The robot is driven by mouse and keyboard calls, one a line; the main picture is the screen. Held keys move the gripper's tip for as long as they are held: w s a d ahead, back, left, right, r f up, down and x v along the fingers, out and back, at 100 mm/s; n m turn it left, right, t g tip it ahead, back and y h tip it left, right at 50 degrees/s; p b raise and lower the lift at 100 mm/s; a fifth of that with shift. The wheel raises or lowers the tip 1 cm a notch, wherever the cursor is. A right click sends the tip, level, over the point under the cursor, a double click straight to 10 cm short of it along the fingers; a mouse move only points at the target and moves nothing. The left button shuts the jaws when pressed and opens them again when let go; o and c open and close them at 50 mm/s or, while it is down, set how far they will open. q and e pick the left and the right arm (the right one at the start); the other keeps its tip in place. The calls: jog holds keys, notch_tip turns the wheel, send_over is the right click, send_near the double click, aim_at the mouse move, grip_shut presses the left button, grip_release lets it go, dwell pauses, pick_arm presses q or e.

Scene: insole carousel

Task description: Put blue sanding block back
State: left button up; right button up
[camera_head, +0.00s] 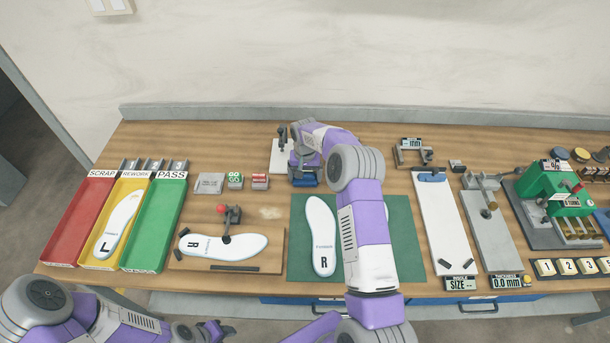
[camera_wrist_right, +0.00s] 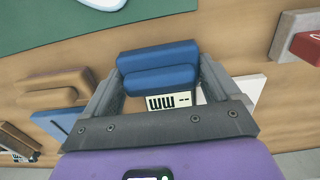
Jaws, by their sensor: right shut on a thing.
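The blue sanding block (camera_wrist_right: 158,68) is between the two fingers of my right gripper (camera_wrist_right: 155,85) in the right wrist view. The gripper is shut on it. In the head view the block (camera_head: 307,181) shows just below my right gripper (camera_head: 306,172), behind the green mat's far edge. I cannot tell whether the block touches the table. My right arm hides part of the area around it. My left gripper (camera_head: 203,331) is low at the front edge of the head view, away from the block; its finger gap is unclear.
The green mat (camera_head: 298,230) holds a white R insole (camera_head: 321,237). Left of the block stand red (camera_head: 260,181), green (camera_head: 235,180) and grey (camera_head: 209,184) blocks. A white plate with a dark stand (camera_head: 283,157) is close behind. A white sizing board (camera_head: 443,225) lies right.

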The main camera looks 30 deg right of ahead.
aim_at(305, 174)
jog(key=shift+f, duration=0.15)
jog(key=o, duration=0.8)
notch_tip(305, 174, up, 12)
jog(key=shift+r+p, duration=0.25)
jog(key=shift+p, duration=0.1)
jog(key=shift+a, duration=0.1)
